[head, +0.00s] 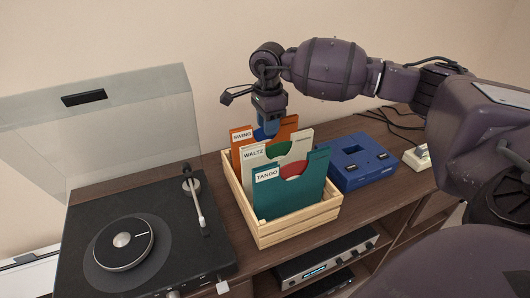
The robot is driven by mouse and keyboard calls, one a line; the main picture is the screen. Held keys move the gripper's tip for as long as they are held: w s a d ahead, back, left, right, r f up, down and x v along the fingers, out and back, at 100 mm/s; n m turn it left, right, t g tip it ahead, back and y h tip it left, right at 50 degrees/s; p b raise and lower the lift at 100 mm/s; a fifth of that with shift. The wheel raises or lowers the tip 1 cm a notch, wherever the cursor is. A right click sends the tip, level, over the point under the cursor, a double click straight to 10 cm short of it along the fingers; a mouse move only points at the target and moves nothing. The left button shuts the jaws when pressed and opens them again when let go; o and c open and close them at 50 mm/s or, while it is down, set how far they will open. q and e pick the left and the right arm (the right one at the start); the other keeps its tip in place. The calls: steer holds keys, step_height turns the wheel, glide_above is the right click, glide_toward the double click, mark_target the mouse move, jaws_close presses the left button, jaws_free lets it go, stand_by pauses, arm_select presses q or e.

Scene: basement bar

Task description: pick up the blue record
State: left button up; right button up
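A wooden crate (290,231) holds several upright record sleeves. The rear orange sleeve, marked SWING (287,128), has a notch where the blue record (261,134) shows as a small blue arc. My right gripper (268,125) points straight down at this notch, its fingertips at or just above the blue record. The fingers overlap from this side, so their gap and any contact are hidden. The cream WALTZ sleeve (256,167) shows a green record (279,149). The front teal TANGO sleeve (290,198) shows a red record (293,170). My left gripper is out of view.
A turntable (124,243) with its clear lid (130,105) raised stands left of the crate. A blue box (361,176) sits close on the right, with cables and a small pale device (416,158) beyond. A silver player (325,266) is on the shelf below.

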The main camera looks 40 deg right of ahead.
step_height(320, 180, down, 4)
steer(key=shift+a+r, duration=0.1)
steer(key=shift+r, duration=0.15)
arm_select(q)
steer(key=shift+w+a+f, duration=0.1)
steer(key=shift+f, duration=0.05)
arm_select(e)
steer(key=shift+r, duration=0.1)
steer(key=shift+c, duration=0.5)
jaws_close()
steer(key=shift+r, duration=0.1)
steer(key=shift+r, duration=0.3)
arm_select(q)
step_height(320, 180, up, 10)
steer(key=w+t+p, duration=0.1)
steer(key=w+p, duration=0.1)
steer(key=p, duration=0.5)
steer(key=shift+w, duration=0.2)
arm_select(e)
step_height(320, 180, up, 32)
